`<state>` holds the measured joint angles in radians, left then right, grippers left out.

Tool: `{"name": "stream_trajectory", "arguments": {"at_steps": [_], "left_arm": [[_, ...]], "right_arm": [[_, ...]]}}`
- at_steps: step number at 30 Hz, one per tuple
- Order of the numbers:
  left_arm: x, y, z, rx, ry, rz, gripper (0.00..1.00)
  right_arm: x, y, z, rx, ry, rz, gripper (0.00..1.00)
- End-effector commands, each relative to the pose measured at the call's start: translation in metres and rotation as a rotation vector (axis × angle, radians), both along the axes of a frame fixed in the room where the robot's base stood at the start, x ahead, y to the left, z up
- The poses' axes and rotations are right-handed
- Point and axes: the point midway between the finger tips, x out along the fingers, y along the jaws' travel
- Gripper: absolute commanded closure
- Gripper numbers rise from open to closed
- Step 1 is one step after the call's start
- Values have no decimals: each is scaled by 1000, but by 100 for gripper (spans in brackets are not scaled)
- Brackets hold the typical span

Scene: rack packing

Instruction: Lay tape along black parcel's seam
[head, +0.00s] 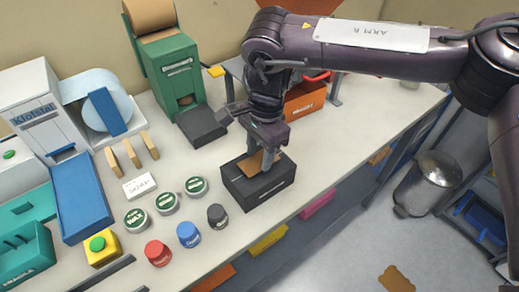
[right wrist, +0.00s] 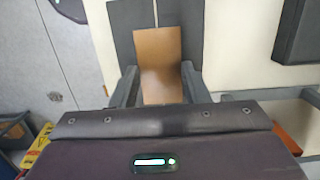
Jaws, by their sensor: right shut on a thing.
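The black parcel (head: 262,190) sits on the bench near its front edge. It also shows in the right wrist view (right wrist: 182,20), with a seam line running up its top. My right gripper (head: 264,160) is over the parcel, pointing down. It is shut on a brown piece of tape (right wrist: 158,50), held by its side edges between the two fingers. The tape's far end overlaps the parcel top in line with the seam; I cannot tell whether it touches. The tape is partly hidden by the fingers in the head view. My left gripper is not in view.
A green dispenser (head: 174,65) with a brown roll stands behind on the left. Several tins (head: 167,202) and small red, blue and dark pots (head: 217,216) stand left of the parcel. An orange box (head: 303,101) is behind the gripper. The bench right of the parcel is clear.

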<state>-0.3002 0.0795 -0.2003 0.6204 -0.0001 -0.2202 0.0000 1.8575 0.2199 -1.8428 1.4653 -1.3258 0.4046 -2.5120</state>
Motion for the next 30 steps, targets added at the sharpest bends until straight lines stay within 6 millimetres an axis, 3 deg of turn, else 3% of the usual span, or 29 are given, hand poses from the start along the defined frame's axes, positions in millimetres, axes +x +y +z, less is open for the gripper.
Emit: {"name": "stream_trajectory", "arguments": {"at_steps": [26,27,30], "left_arm": [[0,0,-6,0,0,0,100],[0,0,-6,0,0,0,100],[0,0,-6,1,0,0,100]], "right_arm": [[0,0,-13,1,1,0,79],[0,0,-13,1,1,0,56],[0,0,-13,1,1,0,43]]}}
